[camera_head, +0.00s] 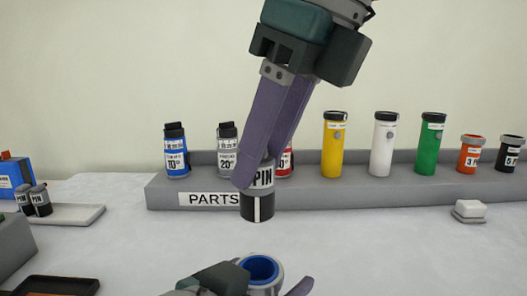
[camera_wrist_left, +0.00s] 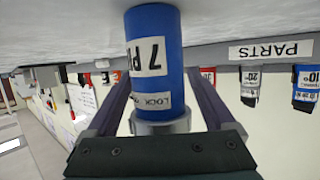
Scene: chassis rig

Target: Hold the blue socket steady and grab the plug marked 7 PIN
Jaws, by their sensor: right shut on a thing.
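The blue socket (camera_head: 262,266) is at the bottom of the head view, its round blue opening facing up inside a grey rim. In the left wrist view the socket (camera_wrist_left: 156,55) is a blue cylinder with a white 7 PIN label. My left gripper (camera_wrist_left: 158,90) has a finger on each side of it; whether they press on it is unclear. My right gripper (camera_head: 256,172) is shut on a plug (camera_head: 258,206) with a grey top and black lower part. It hangs upright above the socket, apart from it. Its label shows PIN; the number is hidden.
A grey rack (camera_head: 375,182) marked PARTS holds several labelled cylinders and runs across the back. A dark tray (camera_head: 55,286) lies front left. A white block (camera_head: 470,209) sits at right. The table front right is clear.

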